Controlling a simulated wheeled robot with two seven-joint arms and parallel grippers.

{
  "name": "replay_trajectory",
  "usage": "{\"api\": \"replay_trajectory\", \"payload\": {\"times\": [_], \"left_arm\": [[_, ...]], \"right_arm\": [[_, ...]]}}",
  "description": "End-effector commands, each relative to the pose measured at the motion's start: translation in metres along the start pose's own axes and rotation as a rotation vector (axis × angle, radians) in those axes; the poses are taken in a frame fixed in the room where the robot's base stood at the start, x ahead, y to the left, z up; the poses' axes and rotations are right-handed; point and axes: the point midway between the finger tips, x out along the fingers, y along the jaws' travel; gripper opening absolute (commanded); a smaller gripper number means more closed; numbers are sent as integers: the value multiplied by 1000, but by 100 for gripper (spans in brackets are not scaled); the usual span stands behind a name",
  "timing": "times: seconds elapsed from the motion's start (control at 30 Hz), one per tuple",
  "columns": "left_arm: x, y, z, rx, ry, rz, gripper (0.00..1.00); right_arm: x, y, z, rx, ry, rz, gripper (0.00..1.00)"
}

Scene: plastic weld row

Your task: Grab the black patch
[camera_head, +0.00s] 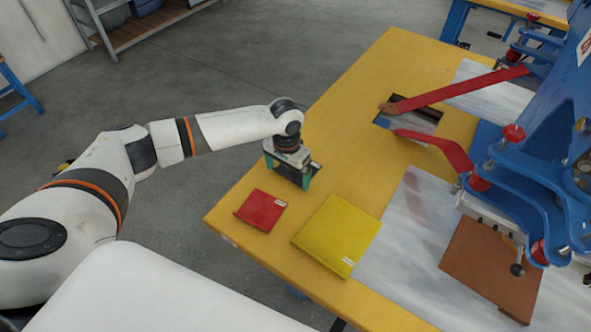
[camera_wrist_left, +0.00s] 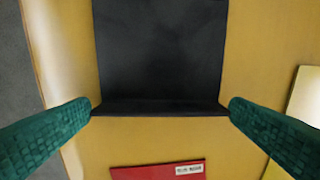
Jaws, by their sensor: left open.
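The black patch (camera_wrist_left: 160,50) lies on the yellow tabletop in the left wrist view, with its near edge between my green fingertips. My right gripper is not in view.
A red patch (camera_head: 261,210) and a larger yellow patch (camera_head: 338,233) lie nearby on the yellow table (camera_head: 370,80). A blue machine (camera_head: 535,130) with red levers (camera_head: 460,90) stands at the right, with a brown piece (camera_head: 490,262) below it. The table's left edge is close.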

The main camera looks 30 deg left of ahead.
Motion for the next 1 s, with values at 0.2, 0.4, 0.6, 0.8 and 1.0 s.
{"api": "replay_trajectory", "payload": {"times": [0.2,0.4,0.6,0.8,1.0], "left_arm": [[6,0,0,1,0,1,100],[6,0,0,1,0,0,80],[6,0,0,0,-1,0,69],[-2,0,1,0,-3,-1,69],[-39,0,1,0,-5,0,69]], "right_arm": [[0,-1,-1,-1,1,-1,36],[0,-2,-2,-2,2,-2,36],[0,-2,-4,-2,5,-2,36],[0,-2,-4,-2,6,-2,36],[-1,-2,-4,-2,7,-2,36]]}}
